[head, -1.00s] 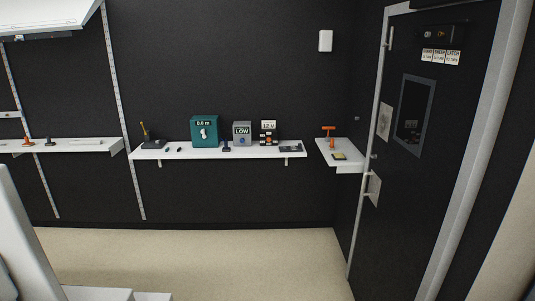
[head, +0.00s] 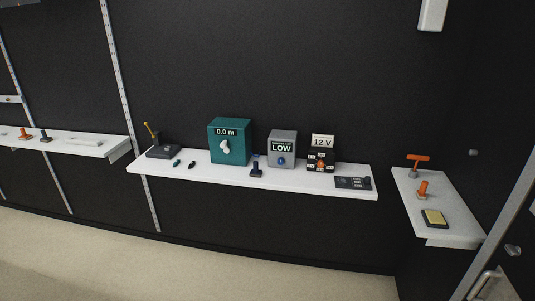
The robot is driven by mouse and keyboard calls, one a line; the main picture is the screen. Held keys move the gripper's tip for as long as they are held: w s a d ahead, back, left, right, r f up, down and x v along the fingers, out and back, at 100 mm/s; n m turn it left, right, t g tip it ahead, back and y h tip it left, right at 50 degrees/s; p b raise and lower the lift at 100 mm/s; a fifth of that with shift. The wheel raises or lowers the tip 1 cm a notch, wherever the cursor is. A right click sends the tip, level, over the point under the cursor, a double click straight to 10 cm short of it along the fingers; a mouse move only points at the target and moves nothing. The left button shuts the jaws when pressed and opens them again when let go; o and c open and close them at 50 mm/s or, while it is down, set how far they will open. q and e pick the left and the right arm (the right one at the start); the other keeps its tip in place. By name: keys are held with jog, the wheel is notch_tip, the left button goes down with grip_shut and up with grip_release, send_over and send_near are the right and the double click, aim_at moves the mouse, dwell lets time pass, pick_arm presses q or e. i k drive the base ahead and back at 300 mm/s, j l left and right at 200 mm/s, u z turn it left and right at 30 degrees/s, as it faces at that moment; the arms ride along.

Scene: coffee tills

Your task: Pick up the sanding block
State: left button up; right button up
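A small block (head: 434,218) with a yellowish top and dark edges lies flat on the short white shelf (head: 428,231) at the right; it looks like the sanding block. Just behind it on the same shelf stands an orange-handled item (head: 423,190), and behind that a T-shaped orange handle (head: 418,160) on a grey base. Nothing covers the block. Neither of my grippers shows in the head view.
A long white shelf (head: 300,184) on the black wall carries a teal box (head: 229,142), a grey box (head: 283,148), a 12 V unit (head: 321,153) and small tools. A door with a handle (head: 486,284) stands at the lower right. Beige floor (head: 200,270) is clear.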

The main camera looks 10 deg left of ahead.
aim_at(254, 172)
jog(key=i+l+u, duration=0.1)
jog(key=i+u, duration=0.3)
jog(key=i+l+u, duration=0.2)
jog(key=i+u, duration=0.2)
jog(key=i+l+u, duration=0.25)
jog(key=u, duration=0.15)
jog(key=i+l+u, duration=0.25)
jog(key=l+u, duration=0.15)
jog(key=i+l+u, duration=0.2)
jog(key=l+u, duration=0.2)
